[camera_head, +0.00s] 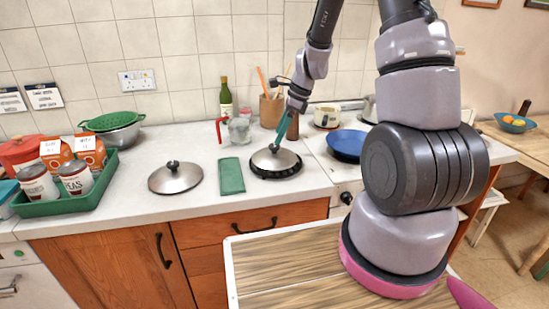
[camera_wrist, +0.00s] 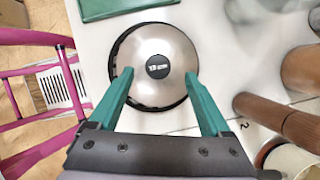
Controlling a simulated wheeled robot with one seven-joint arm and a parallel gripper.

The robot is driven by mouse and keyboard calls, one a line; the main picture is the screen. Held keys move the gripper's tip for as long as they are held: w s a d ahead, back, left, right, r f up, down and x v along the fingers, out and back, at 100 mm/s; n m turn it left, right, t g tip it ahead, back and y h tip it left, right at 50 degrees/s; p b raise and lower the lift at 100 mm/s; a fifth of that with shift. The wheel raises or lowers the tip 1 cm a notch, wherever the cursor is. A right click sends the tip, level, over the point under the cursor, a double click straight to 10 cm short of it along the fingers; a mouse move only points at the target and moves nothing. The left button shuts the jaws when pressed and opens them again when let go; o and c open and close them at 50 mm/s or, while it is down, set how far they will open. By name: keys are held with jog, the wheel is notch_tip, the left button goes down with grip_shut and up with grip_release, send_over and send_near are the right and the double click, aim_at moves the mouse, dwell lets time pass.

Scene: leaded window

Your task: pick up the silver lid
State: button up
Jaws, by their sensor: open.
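Two silver lids show in the head view. One silver lid (camera_head: 276,158) with a black knob rests on a black round base with a bumpy rim (camera_head: 292,172). The other silver lid (camera_head: 175,178) lies on the counter to the left, past a green cloth (camera_head: 231,176). My gripper (camera_head: 279,146) is just above the lid on the black base. In the wrist view my gripper (camera_wrist: 159,73) is open, its teal fingers on either side of the black knob (camera_wrist: 158,67). The lid's dome (camera_wrist: 152,44) fills the middle; contact with the knob cannot be told.
A wooden utensil pot (camera_head: 271,110), a glass jug (camera_head: 239,130) and a green bottle (camera_head: 226,98) stand behind. A blue pan (camera_head: 347,145) is on the stove to the right. A green tray (camera_head: 92,198) of tins is at left. The counter between tray and left lid is clear.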

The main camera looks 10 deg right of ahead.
aim_at(274, 153)
jog(key=x, duration=0.4)
jog(key=shift+s+f, duration=0.15)
jog(key=shift+f, duration=0.3)
grip_shut()
